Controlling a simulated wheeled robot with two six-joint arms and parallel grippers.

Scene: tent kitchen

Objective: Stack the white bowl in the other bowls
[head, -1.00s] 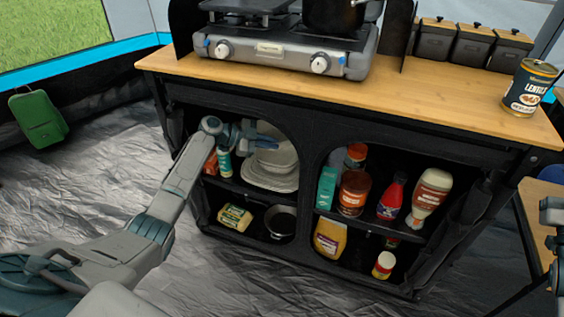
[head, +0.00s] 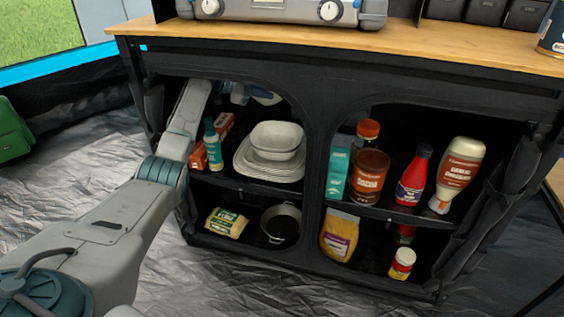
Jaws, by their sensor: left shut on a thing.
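My left gripper (head: 246,93) is inside the upper left opening of the cabinet, high up under its top edge and partly hidden by it. It is shut on the white bowl (head: 266,98), of which only a small part shows below the edge. The other bowls (head: 276,141), white and nested, sit on a stack of white plates (head: 262,171) on the upper left shelf. The held bowl is above and slightly left of them, apart from them in the picture. My right gripper is out of view.
A teal bottle (head: 212,145) and an orange-red box (head: 225,128) stand left of the plates, close to my left arm. A divider (head: 314,150) separates the right compartment with jars and sauce bottles. A pan (head: 281,222) sits on the lower shelf.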

